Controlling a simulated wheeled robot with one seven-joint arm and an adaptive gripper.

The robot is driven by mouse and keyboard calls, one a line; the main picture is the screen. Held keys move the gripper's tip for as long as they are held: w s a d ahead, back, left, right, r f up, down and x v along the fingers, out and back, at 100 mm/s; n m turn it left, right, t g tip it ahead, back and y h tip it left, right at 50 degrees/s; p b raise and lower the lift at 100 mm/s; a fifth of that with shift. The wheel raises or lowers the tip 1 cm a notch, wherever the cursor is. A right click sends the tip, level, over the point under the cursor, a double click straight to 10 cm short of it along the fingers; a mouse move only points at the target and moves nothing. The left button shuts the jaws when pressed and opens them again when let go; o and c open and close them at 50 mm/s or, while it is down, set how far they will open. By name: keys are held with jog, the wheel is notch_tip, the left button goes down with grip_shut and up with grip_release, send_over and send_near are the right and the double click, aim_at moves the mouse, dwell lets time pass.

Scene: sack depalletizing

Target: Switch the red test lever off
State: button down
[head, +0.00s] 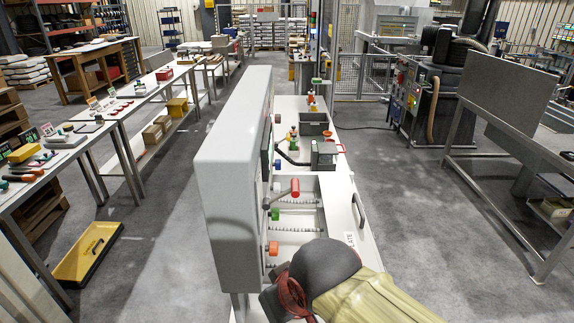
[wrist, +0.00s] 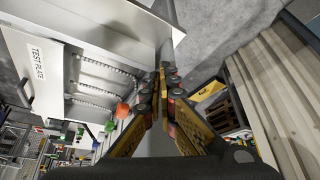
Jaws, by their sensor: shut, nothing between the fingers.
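The red test lever (head: 295,187) has a red cylindrical grip on a grey arm. It sticks out to the right from the side of a tall grey cabinet (head: 232,150), over a white bench. In the wrist view my gripper (wrist: 163,78) is shut and empty, its two yellow-and-black fingers meeting at the tips. In the head view my arm comes in at the bottom, nearer than the lever and apart from it; the fingertips are mostly hidden there. I cannot make out the red lever clearly in the wrist view.
An orange knob (head: 272,248) sits on the cabinet side nearer than the lever; it shows beside my left finger in the wrist view (wrist: 122,110). A green part (head: 275,214) is just below the lever. A grey bin (head: 314,124) stands farther along the bench.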

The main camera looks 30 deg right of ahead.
jog(key=w+d+r+m+g+h+p, duration=0.1)
jog(key=w+d+r+g+p, duration=0.15)
jog(key=r+p, duration=1.2)
jog(key=w+d+r+m+g+p, duration=0.15)
jog(key=w+r+p, duration=0.25)
jog(key=r+p, duration=1.05)
notch_tip(320, 180, up, 4)
jog(key=m+g+h+p, duration=0.1)
jog(key=m+g+p, duration=0.2)
jog(key=m, duration=0.1)
send_over(292, 185)
jog(key=w+a, duration=0.2)
jog(key=a, duration=0.2)
jog(key=shift+w+d+r, duration=0.1)
jog(key=shift+w+d, duration=0.1)
jog(key=shift+d, duration=0.05)
jog(key=shift+s, duration=0.1)
jog(key=p+x, duration=0.2)
jog(key=x, duration=1.2)
jog(key=shift+d, duration=0.2)
